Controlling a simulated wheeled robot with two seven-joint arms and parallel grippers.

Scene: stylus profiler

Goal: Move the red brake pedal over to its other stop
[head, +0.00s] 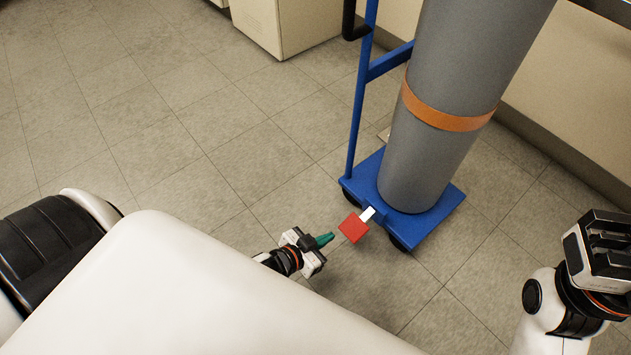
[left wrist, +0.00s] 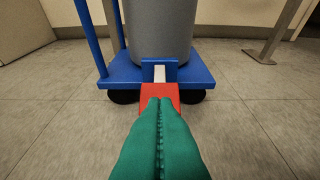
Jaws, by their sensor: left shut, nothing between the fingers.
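The red brake pedal (head: 353,228) sticks out on a short white lever from the front edge of the blue cylinder trolley (head: 440,222). My left gripper (head: 326,240) is low over the floor, just left of the pedal, with its green fingers shut and empty, pointing at it. In the left wrist view the closed green fingertips (left wrist: 160,102) overlap the middle of the red pedal (left wrist: 172,92) and hide part of it; I cannot tell whether they touch. My right gripper (head: 606,240) is at the right edge, away from the trolley; its finger opening is unclear.
A tall grey cylinder (head: 440,130) with an orange strap stands on the trolley. The trolley's blue handle frame (head: 362,90) rises at its left. A beige cabinet (head: 283,25) stands at the back. The tiled floor to the left is clear.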

